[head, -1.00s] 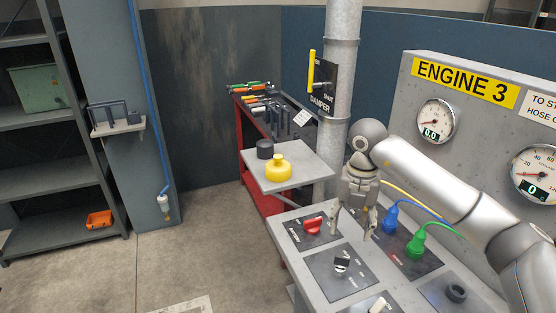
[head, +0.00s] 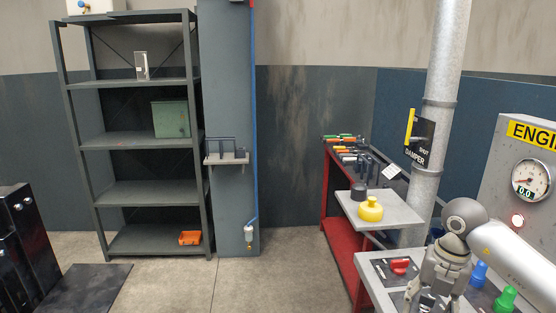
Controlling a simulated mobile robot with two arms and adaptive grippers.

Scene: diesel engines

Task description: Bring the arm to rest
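My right arm comes in from the right edge, with a pale upper link and a grey round joint. Its gripper (head: 433,296) points down over the control panel (head: 373,286), to the right of and nearer than the red knob (head: 399,265). Its two fingers are apart, and I see nothing held between them. A black-and-white knob (head: 427,303) shows behind and between the fingers; whether they touch the panel I cannot tell. My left gripper is not in view.
Blue plug (head: 479,273) and green plug (head: 505,299) stand right of the gripper. A yellow flask (head: 370,209) sits on a grey shelf (head: 392,222). A red tool cart (head: 341,238) and damper pipe (head: 440,110) stand behind. Shelving (head: 137,193) is left; the middle floor is clear.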

